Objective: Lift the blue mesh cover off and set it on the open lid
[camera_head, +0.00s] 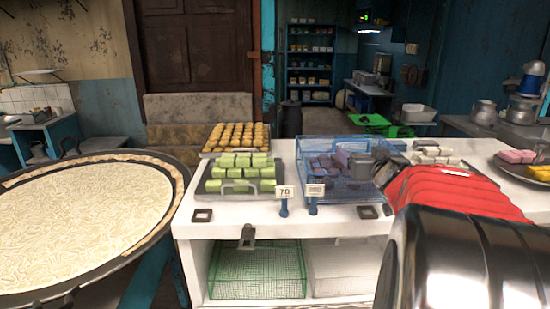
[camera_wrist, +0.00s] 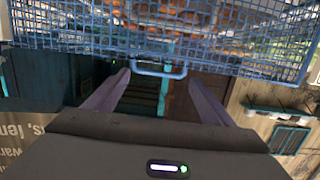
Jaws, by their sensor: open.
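The blue mesh cover (camera_head: 318,188) stands over a tray of purple and pink sweets on the white counter, right of the green sweets. In the wrist view the mesh (camera_wrist: 60,38) fills the top, with its blue handle (camera_wrist: 160,74) between my fingertips. My gripper (camera_wrist: 158,80) is open, with one finger on each side of the handle. I cannot tell if the fingers touch it. In the head view my gripper (camera_head: 364,164) is at the right part of the cover, partly hiding it. I cannot make out which thing is the open lid.
A tray of green sweets (camera_head: 240,172) and a tray of golden sweets (camera_head: 236,137) stand left of the cover. Small signs (camera_head: 284,193) stand at the counter's front edge. A large round pan (camera_head: 80,220) is at the left. White sweets (camera_head: 435,153) are at the right.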

